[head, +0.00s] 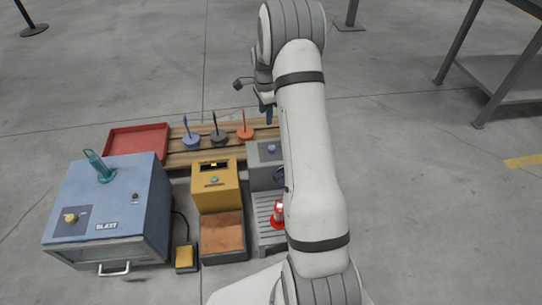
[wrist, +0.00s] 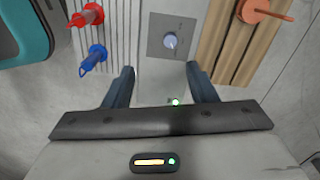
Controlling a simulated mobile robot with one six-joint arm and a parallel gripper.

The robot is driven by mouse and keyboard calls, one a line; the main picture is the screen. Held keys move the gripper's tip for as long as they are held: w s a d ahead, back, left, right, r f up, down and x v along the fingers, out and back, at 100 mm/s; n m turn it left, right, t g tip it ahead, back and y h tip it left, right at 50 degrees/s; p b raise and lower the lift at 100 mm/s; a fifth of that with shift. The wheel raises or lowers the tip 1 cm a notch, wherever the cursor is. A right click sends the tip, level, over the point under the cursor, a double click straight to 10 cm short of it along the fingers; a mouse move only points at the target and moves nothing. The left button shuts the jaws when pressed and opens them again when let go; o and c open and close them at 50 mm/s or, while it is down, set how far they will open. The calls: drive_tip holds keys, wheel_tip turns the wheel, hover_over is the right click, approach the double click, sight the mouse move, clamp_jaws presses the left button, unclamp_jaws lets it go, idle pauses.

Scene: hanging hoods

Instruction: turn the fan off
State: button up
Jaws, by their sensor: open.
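A grey box (head: 264,153) with a blue round knob (head: 271,149) on top stands just left of my arm; it may be the fan's unit, but no label names it. A dark round part (head: 279,175) on its front is partly hidden by my arm. In the wrist view the pale blue knob (wrist: 170,41) sits on a dark grey square plate (wrist: 159,49). My gripper (wrist: 161,84) is open and empty, its fingers apart in the picture below the knob and not touching it. In the head view my gripper (head: 267,110) is partly hidden behind my arm.
A blue BLAST box (head: 140,205), a yellow unit (head: 216,190) and a red tray (head: 137,141) stand left. A wooden rack (head: 176,160) holds blue, dark and orange pieces. Red (wrist: 87,15) and blue (wrist: 92,59) pieces lie on a slatted grey rack (wrist: 120,30).

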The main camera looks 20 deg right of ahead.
sight(272, 147)
drive_tip(key=d+f+m+b, duration=0.1)
drive_tip(key=f, duration=0.3)
drive_tip(key=w+d+f+m+b, duration=0.1)
drive_tip(key=f, duration=0.4)
drive_tip(key=w+d+f+m+b, duration=0.1)
drive_tip(key=f, duration=0.3)
drive_tip(key=shift+w+d+f, duration=0.1)
drive_tip(key=shift+d+f, duration=0.05)
drive_tip(key=shift+d, duration=0.15)
drive_tip(key=f+b, duration=0.1)
drive_tip(key=f, duration=0.2)
drive_tip(key=f+b, duration=0.2)
drive_tip(key=f, duration=0.2)
drive_tip(key=shift+s+a+f, duration=0.1)
drive_tip(key=shift+s, duration=0.1)
drive_tip(key=shift+c, duration=0.2)
drive_tip(key=c, duration=0.9)
